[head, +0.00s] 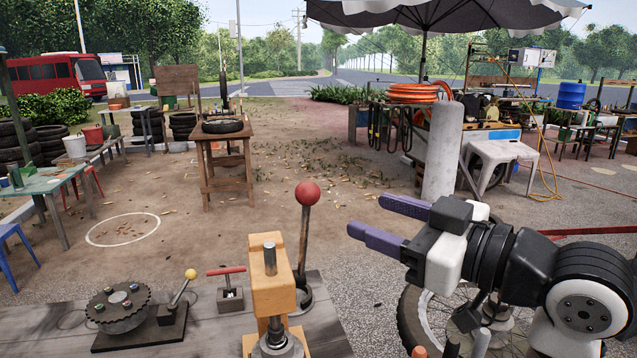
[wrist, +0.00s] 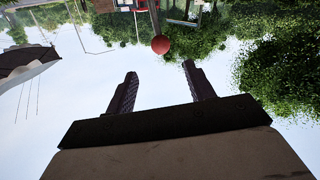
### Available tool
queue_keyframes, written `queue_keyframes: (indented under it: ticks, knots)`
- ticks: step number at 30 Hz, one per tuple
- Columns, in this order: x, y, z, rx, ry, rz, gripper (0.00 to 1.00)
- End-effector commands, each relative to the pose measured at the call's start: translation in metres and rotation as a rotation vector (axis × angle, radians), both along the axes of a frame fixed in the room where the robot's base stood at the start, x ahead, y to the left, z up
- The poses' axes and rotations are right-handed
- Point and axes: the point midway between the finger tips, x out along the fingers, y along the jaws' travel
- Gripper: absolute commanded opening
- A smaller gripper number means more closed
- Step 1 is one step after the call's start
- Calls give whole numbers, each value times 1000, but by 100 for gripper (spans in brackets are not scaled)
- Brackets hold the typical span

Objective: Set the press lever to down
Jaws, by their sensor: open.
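The press lever is a dark rod with a red ball knob (head: 307,193). It stands nearly upright, leaning slightly right at the top, behind and right of the orange press (head: 270,288) on the bench. My gripper (head: 366,215) is open and empty, to the right of the knob in the head view, with its purple fingers pointing left towards the lever. In the wrist view the red knob (wrist: 161,44) shows beyond the gap between the fingertips (wrist: 160,72), apart from them.
The grey wooden bench (head: 215,335) also holds a toothed disc (head: 118,305), a yellow-knobbed lever (head: 190,274) and a red T-handle (head: 226,271). A spoked wheel (head: 420,322) stands below my arm. The space between my fingers and the knob looks clear.

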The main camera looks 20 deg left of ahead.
Motion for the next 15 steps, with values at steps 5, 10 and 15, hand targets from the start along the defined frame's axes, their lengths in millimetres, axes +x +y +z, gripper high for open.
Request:
queue_keyframes:
  ticks: [5, 10, 15]
  knots:
    - [12, 33, 2, 0, 2, 6, 54]
    - [26, 68, 2, 0, 3, 6, 54]
    - [38, 96, 2, 0, 2, 3, 54]
